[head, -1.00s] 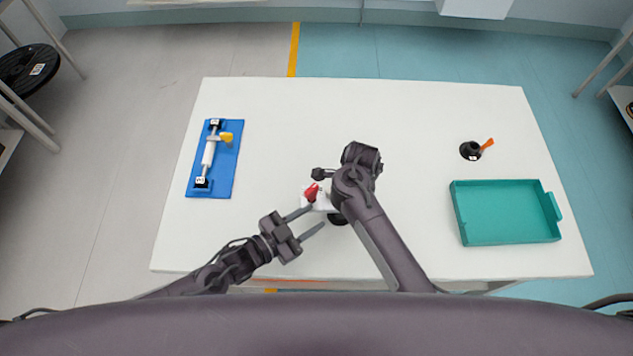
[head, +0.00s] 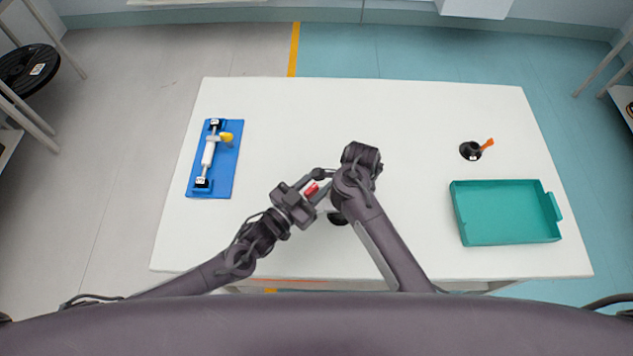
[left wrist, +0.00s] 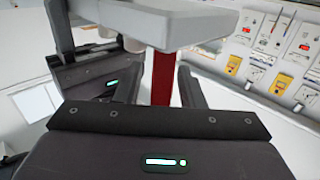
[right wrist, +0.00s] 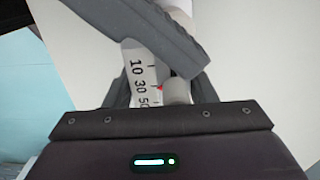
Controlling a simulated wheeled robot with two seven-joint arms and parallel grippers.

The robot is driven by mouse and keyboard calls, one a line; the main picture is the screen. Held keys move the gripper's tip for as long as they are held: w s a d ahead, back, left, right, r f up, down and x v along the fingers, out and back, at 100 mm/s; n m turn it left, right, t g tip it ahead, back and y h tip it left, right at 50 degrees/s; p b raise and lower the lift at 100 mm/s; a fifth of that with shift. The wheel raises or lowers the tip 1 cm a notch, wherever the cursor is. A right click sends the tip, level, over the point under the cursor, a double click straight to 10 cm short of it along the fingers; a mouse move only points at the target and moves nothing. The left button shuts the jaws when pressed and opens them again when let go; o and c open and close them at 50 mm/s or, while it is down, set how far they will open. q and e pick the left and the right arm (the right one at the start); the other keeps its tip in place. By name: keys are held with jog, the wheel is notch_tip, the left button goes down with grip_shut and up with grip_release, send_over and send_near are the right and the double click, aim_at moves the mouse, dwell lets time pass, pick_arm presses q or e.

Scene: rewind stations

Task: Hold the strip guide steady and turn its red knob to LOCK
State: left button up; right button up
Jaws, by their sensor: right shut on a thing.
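The red knob (head: 311,188) of the strip guide shows just left of my right arm in the head view. In the left wrist view the knob (left wrist: 162,80) stands between the two fingers of my left gripper (left wrist: 158,92); it is open, with gaps at both sides. The strip guide's pale body (left wrist: 190,22) is above the knob there. In the right wrist view my right gripper (right wrist: 160,92) is shut on the strip guide (right wrist: 139,68), whose white part bears a number scale and a small red pointer. Much of the guide is hidden by my arms; no LOCK mark is readable.
A blue board (head: 226,175) with a white roller and yellow part lies at the table's left. A teal tray (head: 505,242) and a black round piece (head: 470,151) with an orange lever are at the right. The white table (head: 350,105) is clear at the back.

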pick_arm(q)
grip_shut()
jog(key=shift+y, duration=0.3)
jog(key=n+t+y, duration=0.3)
jog(key=y, duration=0.1)
jog(key=shift+w+a+n, duration=0.1)
jog(key=shift+a+n, duration=0.05)
jog(key=shift+n, duration=0.15)
jog(key=shift+w+a+n+t+y, duration=0.15)
jog(key=shift+n+t+y, duration=0.3)
jog(key=shift+n+y, duration=0.75)
jog(key=shift+w+a+n+t+y, duration=0.1)
jog(key=shift+a+n+t+y, duration=0.35)
jog(key=shift+y, duration=1.25)
jog(key=shift+s+d+n, duration=0.1)
jog(key=shift+d+n, duration=0.05)
jog(key=shift+n, duration=0.2)
grip_release()
